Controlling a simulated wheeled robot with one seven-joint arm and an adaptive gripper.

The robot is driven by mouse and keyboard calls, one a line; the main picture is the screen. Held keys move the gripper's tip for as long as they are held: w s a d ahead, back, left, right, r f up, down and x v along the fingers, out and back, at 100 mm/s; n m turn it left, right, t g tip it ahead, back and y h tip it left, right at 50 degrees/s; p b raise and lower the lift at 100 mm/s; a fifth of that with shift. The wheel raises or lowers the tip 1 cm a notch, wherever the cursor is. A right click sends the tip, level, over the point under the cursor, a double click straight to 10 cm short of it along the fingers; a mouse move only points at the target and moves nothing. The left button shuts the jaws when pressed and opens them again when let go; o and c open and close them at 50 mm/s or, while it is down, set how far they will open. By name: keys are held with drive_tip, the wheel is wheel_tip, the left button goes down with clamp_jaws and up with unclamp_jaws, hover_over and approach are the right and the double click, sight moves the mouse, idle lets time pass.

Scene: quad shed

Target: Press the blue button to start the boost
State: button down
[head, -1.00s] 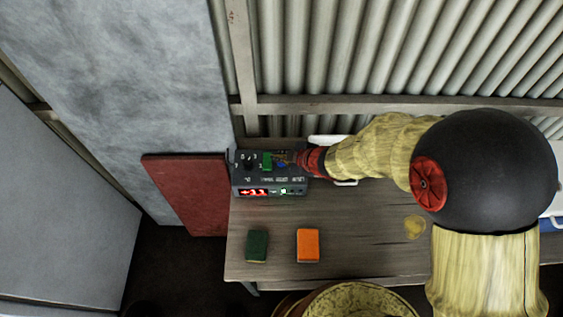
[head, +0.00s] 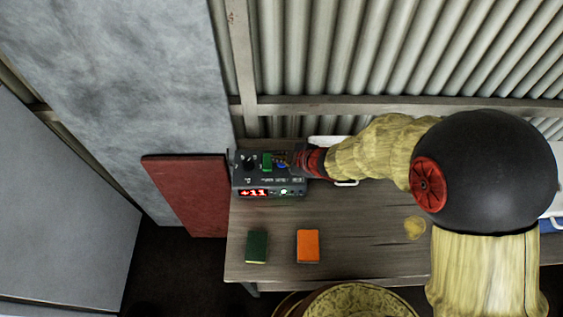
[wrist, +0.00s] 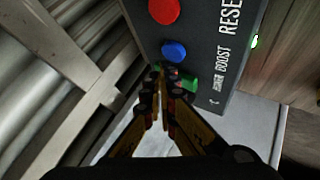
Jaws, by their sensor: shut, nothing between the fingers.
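The dark grey control box (head: 240,180) stands at the back left of the wooden bench, with a red "+11" display (head: 253,193) on its front. The blue button (wrist: 174,50) shows in the wrist view beside the "BOOST" lettering; a little of it shows in the head view (head: 282,165). My gripper (wrist: 166,72) is shut and empty over the box, its fingertips just below the blue button in the wrist view. I cannot tell whether they touch it. A red button (wrist: 164,11) sits above the blue one, and a green part (wrist: 190,84) is partly behind the fingers.
A green block (head: 257,247) and an orange block (head: 308,246) lie on the bench (head: 350,260) in front of the box. A red panel (head: 188,195) stands to the left. Corrugated wall (head: 400,55) rises behind. The bench front is mostly clear.

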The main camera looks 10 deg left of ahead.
sight(280, 164)
drive_tip(key=shift+f, duration=0.15)
drive_tip(key=shift+f, duration=0.3)
drive_tip(key=shift+f+b, duration=0.45)
drive_tip(key=shift+b, duration=0.1)
idle(0.7)
drive_tip(key=shift+r, duration=0.15)
drive_tip(key=shift+r+p, duration=0.8)
drive_tip(key=shift+p, duration=0.15)
wheel_tip(280, 164, up, 5)
drive_tip(key=p, duration=0.5)
idle(0.6)
